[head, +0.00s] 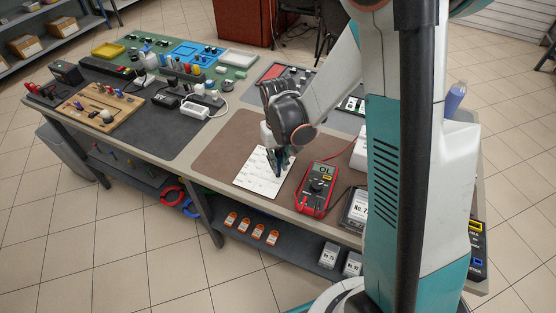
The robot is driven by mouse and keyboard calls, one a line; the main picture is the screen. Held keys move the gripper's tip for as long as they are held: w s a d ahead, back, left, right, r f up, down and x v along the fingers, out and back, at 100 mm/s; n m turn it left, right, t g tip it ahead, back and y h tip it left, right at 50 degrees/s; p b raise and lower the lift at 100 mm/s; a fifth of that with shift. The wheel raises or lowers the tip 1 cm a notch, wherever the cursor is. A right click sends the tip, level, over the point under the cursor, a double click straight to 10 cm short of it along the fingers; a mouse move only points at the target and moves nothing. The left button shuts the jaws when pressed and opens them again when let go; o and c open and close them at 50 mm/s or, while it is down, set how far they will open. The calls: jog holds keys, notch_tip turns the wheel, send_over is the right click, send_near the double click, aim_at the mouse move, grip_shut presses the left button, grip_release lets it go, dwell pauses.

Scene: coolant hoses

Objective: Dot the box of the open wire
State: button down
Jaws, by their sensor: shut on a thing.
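A white sheet of paper (257,178) with rows of faint print lies on the brown mat (225,150). My gripper (280,166) points down over the right part of the sheet. It is shut on a slim pen-like thing, mostly hidden by the dark fingers. I cannot tell whether its tip touches the paper. The marks in the boxes are too small to read. A red multimeter (316,190) lies to the right of the sheet, and its display reads OL. No wire under test can be made out.
A black box labelled No. 7 (356,207) stands right of the multimeter, partly behind my arm. The mat left of the sheet is clear.

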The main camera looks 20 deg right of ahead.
aim_at(278, 149)
jog(key=shift+f+b, duration=0.5)
jog(key=shift+b, duration=0.05)
dwell(1.6)
jog(key=shift+r+p, duration=2.3)
jog(key=shift+r, duration=1.2)
